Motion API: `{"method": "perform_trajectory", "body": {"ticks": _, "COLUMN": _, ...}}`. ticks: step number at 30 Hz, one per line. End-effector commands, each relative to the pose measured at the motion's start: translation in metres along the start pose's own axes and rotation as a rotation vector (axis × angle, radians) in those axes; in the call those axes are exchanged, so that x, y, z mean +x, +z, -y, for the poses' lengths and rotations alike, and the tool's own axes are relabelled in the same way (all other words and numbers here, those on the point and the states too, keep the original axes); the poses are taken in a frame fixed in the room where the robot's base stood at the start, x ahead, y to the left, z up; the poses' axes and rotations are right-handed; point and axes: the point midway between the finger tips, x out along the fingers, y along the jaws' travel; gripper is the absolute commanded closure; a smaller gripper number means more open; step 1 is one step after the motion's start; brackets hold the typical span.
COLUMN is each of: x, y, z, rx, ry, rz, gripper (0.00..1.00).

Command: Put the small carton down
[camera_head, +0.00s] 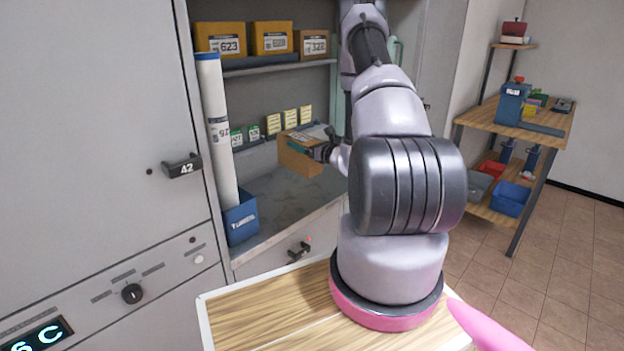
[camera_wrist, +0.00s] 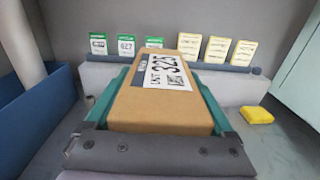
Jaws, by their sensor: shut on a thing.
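The small carton (camera_head: 299,157) is brown cardboard with a white label on top. It also shows in the wrist view (camera_wrist: 163,105), where the label reads "UNIT 325". My gripper (camera_head: 318,150) is shut on the carton, with one green-lined finger along each side of it in the wrist view (camera_wrist: 163,92). The carton is inside the open grey cabinet, in front of the row of small boxes and over the cabinet's lower floor (camera_head: 285,203). I cannot tell whether its underside touches anything.
Small green and yellow boxes (camera_wrist: 127,46) stand on a ledge behind the carton. A yellow item (camera_wrist: 257,115) lies to the right. A white tube (camera_head: 215,125) stands in a blue bin (camera_head: 240,218) at left. Larger cartons (camera_head: 271,38) sit on the upper shelf. The lower floor has free room.

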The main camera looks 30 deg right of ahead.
Motion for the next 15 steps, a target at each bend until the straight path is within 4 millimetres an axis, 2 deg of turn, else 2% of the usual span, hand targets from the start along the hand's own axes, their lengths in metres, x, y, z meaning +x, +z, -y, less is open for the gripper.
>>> {"method": "perform_trajectory", "body": {"ticks": 1, "x": -0.004, "y": -0.001, "z": 0.008, "rx": 0.0, "ry": 0.014, "rz": 0.001, "gripper": 0.95}}
{"method": "perform_trajectory", "body": {"ticks": 4, "x": -0.008, "y": -0.01, "z": 0.014, "rx": 0.002, "ry": 0.032, "rz": 0.001, "gripper": 0.95}}
{"method": "perform_trajectory", "body": {"ticks": 10, "x": -0.009, "y": -0.046, "z": 0.014, "rx": 0.005, "ry": 0.034, "rz": 0.001, "gripper": 0.95}}
{"method": "perform_trajectory", "body": {"ticks": 15, "x": -0.008, "y": -0.06, "z": 0.014, "rx": 0.002, "ry": 0.033, "rz": 0.003, "gripper": 0.95}}
